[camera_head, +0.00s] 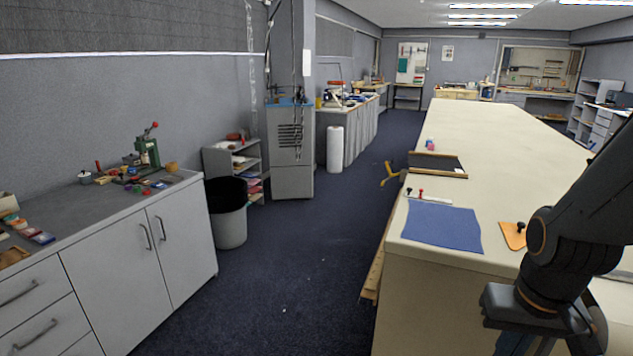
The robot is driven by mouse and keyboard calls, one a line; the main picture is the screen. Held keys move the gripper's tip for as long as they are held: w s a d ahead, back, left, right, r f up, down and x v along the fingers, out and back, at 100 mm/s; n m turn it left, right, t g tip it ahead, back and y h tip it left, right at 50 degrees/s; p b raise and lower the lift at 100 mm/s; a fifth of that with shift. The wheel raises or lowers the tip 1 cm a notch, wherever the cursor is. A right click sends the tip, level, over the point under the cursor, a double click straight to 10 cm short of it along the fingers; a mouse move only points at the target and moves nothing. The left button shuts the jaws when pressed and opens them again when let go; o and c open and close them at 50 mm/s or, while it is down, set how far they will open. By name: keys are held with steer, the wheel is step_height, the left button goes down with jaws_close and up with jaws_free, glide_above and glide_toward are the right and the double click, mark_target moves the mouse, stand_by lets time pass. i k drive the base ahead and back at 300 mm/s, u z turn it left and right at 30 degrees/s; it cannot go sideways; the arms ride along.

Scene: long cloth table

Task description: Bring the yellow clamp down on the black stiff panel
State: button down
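The yellow clamp (389,174) is at the left edge of the long table, its body hanging out beyond the edge over the floor. Beside it on the tabletop lies a dark panel (435,159) with light brown strips along its edges; this looks like the black stiff panel. From here I cannot tell whether the clamp touches the panel. My gripper (530,342) is at the bottom right, near the front of the table and far from the clamp. Its fingertips are cut off or hidden, so its opening does not show.
A blue cloth (442,226) lies near the table's front left corner. A white strip with red and dark knobs (428,198) is behind it. An orange piece with a black knob (513,235) lies beside my arm. A pink and blue block (430,145) stands beyond the panel. The floor aisle is clear.

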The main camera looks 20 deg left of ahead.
mark_target(390, 175)
steer(key=u, duration=0.25)
steer(key=i, duration=1)
